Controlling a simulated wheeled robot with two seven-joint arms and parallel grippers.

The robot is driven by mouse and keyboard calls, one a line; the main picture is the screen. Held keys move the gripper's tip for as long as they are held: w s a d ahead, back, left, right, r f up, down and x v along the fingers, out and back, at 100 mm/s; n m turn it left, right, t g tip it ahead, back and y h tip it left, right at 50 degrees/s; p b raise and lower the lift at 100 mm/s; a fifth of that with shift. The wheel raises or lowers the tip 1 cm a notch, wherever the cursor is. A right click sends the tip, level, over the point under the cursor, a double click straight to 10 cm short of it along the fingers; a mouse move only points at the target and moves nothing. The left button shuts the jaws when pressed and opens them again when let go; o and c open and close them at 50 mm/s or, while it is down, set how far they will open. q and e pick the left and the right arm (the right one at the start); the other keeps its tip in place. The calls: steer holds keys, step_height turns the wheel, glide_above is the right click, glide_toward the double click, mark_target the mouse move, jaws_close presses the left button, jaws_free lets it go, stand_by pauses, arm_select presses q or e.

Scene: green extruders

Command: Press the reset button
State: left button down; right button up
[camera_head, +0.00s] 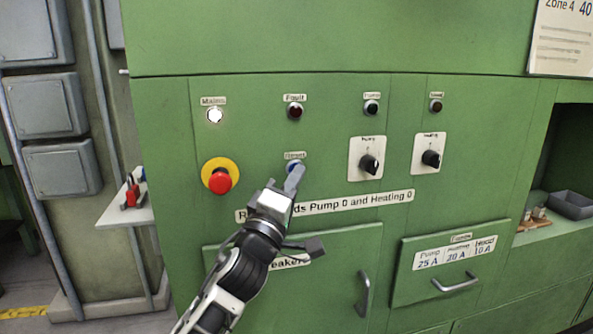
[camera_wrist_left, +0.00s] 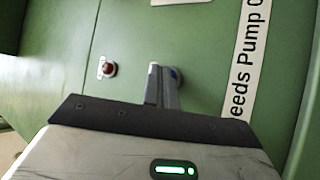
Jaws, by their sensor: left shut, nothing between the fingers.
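The blue reset button (camera_head: 291,167) is on the green panel under a small "Reset" label (camera_head: 294,155). My left gripper (camera_head: 295,178) is shut and empty, with its fingertips right in front of the button and covering part of it. I cannot tell whether the tips touch the button. My right gripper is not in view.
A red emergency stop (camera_head: 221,180) on a yellow disc is left of the button. The dark red fault lamp (camera_head: 295,112) is above it. Two black rotary switches, pump (camera_head: 368,164) and heating (camera_head: 431,158), are to the right. Below are a door handle (camera_head: 365,294) and a drawer handle (camera_head: 456,284).

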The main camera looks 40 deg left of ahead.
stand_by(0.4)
arm_select(q)
steer(key=shift+s+d, duration=0.5)
steer(key=s+d, duration=0.3)
steer(key=shift+s+d, duration=0.1)
steer(key=shift+d, duration=0.3)
stand_by(0.9)
